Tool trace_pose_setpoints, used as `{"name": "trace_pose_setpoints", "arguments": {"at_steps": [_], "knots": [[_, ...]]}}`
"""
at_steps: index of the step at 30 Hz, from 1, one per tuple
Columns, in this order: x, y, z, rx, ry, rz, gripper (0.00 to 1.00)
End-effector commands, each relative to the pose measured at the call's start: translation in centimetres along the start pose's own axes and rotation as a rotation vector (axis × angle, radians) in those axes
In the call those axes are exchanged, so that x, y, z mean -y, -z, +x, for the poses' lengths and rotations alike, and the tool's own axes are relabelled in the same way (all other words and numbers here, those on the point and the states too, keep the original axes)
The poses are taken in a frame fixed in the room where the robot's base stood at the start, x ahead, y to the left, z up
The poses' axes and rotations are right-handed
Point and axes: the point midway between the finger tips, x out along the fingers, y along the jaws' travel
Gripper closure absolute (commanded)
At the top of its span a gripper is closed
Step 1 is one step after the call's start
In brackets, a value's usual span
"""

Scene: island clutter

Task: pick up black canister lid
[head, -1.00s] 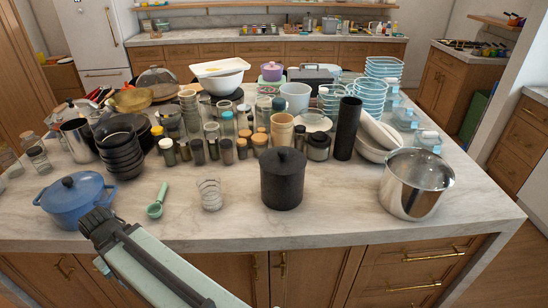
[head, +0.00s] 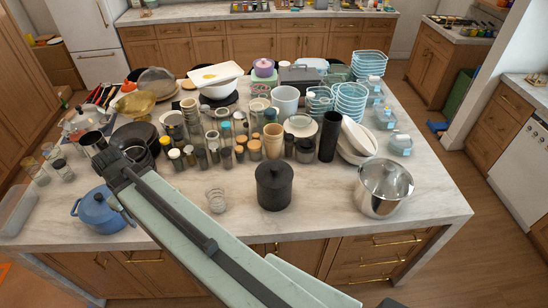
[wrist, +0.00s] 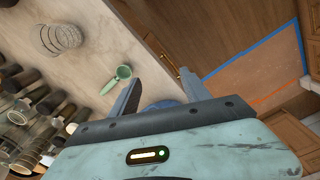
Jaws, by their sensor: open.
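The black canister (head: 273,193) stands upright near the front middle of the island in the head view. Its black lid (head: 274,170), with a small round knob, sits on top. My gripper (head: 112,168) is left of the canister, above the front left of the island, clear of the lid. In the wrist view my gripper (wrist: 160,84) shows two spread fingers with nothing held between them. I cannot make out the canister or its lid in the wrist view.
A blue pot (head: 100,212) is at the front left. A green scoop (wrist: 117,79) lies near my fingers in the wrist view.

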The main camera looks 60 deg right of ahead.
Motion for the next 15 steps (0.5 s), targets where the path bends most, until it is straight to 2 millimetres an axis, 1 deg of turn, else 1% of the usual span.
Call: {"name": "trace_pose_setpoints", "arguments": {"at_steps": [1, 2, 3, 5, 6, 8, 9, 11, 12, 14, 15], "knots": [[-3.0, -0.2, -2.8, 0.003, 0.002, -0.039, 0.45], [-4.6, -0.5, -3.0, 0.006, 0.005, -0.075, 0.45], [-6.7, -1.1, -3.1, 0.010, 0.010, -0.123, 0.45], [-9.8, -2.2, -3.1, 0.015, 0.017, -0.197, 0.45], [-11.9, -3.0, -3.1, 0.017, 0.023, -0.248, 0.45], [-15.2, -4.5, -3.1, 0.020, 0.034, -0.329, 0.45], [-17.5, -5.7, -3.1, 0.020, 0.042, -0.385, 0.45], [-21.1, -7.9, -3.1, 0.018, 0.056, -0.476, 0.45], [-23.7, -9.7, -3.2, 0.014, 0.065, -0.544, 0.45], [-27.6, -12.8, -3.4, 0.006, 0.081, -0.653, 0.45], [-30.2, -15.2, -3.5, -0.003, 0.090, -0.730, 0.45]]}}
